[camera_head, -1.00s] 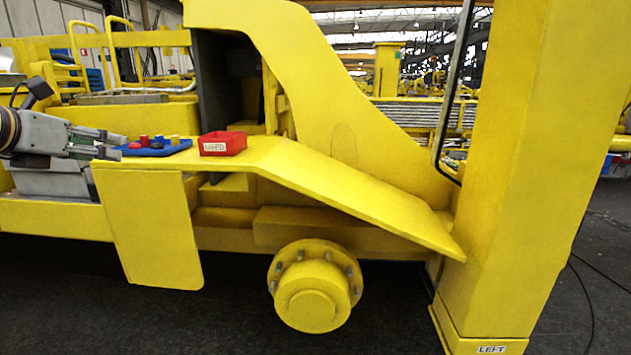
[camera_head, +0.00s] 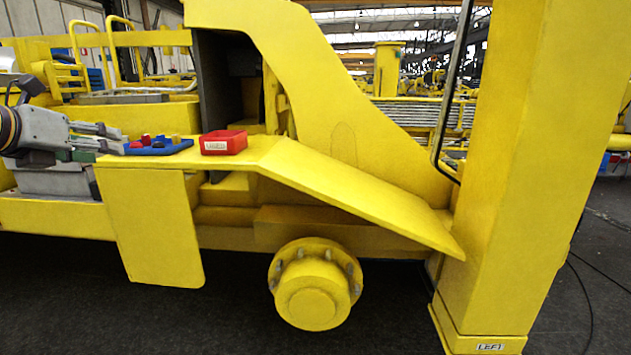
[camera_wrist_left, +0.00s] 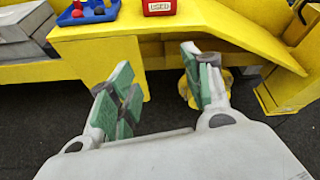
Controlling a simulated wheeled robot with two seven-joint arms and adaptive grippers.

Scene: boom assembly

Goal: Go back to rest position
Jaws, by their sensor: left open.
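My left gripper (camera_head: 112,138) comes in from the left edge in the head view, beside the blue tray at the left end of the yellow fender. In the left wrist view its two fingers with green pads (camera_wrist_left: 160,90) stand wide apart with nothing between them. Below the opening are the yellow fender edge and dark floor. My right gripper is in neither view.
A blue tray (camera_head: 182,148) with several small red, blue and yellow parts lies on the yellow fender (camera_head: 350,200). A red bin (camera_head: 222,143) labelled "USED" stands to its right. A yellow post (camera_head: 530,170) rises at right. A wheel hub (camera_head: 314,290) sits below the fender.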

